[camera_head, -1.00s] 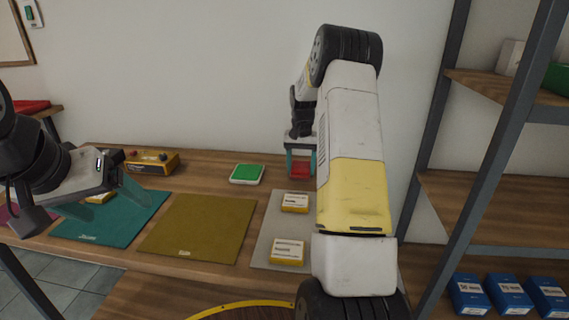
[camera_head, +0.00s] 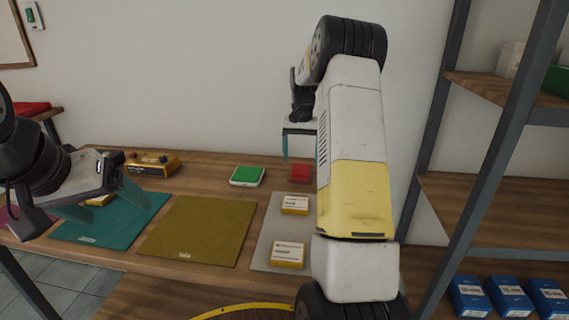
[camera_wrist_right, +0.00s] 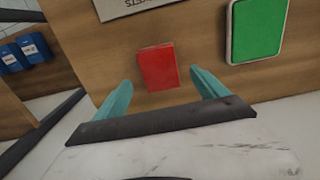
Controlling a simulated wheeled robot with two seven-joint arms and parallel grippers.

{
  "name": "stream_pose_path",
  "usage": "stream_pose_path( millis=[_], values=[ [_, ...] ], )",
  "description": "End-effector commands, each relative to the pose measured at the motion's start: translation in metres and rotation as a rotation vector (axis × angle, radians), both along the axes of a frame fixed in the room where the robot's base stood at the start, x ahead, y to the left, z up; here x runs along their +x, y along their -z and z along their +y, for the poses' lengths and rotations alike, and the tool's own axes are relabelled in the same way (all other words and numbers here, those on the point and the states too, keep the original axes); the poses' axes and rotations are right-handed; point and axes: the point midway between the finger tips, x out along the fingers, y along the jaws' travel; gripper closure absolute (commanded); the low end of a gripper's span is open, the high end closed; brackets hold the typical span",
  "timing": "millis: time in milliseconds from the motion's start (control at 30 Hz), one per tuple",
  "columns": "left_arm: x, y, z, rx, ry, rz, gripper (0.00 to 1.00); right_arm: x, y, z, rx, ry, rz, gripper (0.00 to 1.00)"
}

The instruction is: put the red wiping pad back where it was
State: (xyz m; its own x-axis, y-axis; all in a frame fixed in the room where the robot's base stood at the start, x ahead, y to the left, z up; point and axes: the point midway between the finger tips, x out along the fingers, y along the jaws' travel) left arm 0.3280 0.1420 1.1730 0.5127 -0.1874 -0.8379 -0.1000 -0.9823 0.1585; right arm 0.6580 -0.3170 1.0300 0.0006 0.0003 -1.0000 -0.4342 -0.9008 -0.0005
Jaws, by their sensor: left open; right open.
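The red wiping pad (camera_head: 300,173) lies on the wooden table near its back edge, to the right of a green pad (camera_head: 247,175). My right gripper (camera_head: 298,158) is open and empty above the red pad, apart from it. In the right wrist view the red pad (camera_wrist_right: 158,67) shows beyond and between the two teal fingertips (camera_wrist_right: 160,88), lying on the wood. My left gripper (camera_head: 105,205) is open over the teal mat at the left; part of a yellow-and-white box (camera_head: 99,200) shows behind its fingers.
A grey mat (camera_head: 265,235) with two yellow-and-white boxes (camera_head: 289,254) lies in front of the red pad. Olive (camera_head: 197,230) and teal (camera_head: 120,222) mats lie further left. A yellow device (camera_head: 152,164) stands at the back. A shelf with blue boxes (camera_head: 508,297) stands right.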

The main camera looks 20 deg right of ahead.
Motion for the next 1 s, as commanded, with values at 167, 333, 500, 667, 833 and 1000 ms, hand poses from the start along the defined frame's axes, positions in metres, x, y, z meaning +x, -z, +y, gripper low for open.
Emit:
stream_pose_path(
  millis=[167,333,500,667,833,1000],
  values=[
    [0.000,0.000,0.000,0.000,0.000,0.000,0.17,0.001,-0.037,0.000,-0.001,0.001,-0.004,0.17],
    [0.000,0.000,0.000,0.000,0.000,0.000,0.17,0.000,-0.058,0.000,0.000,0.001,-0.001,0.17],
    [0.000,0.000,0.000,0.000,0.000,0.000,0.17,-0.007,-0.076,0.007,0.003,-0.015,-0.020,0.17],
    [0.000,0.000,0.000,0.000,0.000,0.000,0.17,-0.040,-0.116,0.034,0.015,-0.078,-0.093,0.17],
    [0.000,0.000,0.000,0.000,0.000,0.000,0.17,-0.094,-0.155,0.070,0.030,-0.168,-0.196,0.17],
    [0.000,0.000,0.000,0.000,0.000,0.000,0.17,-0.156,-0.177,0.104,0.042,-0.257,-0.299,0.17]
  ],
)
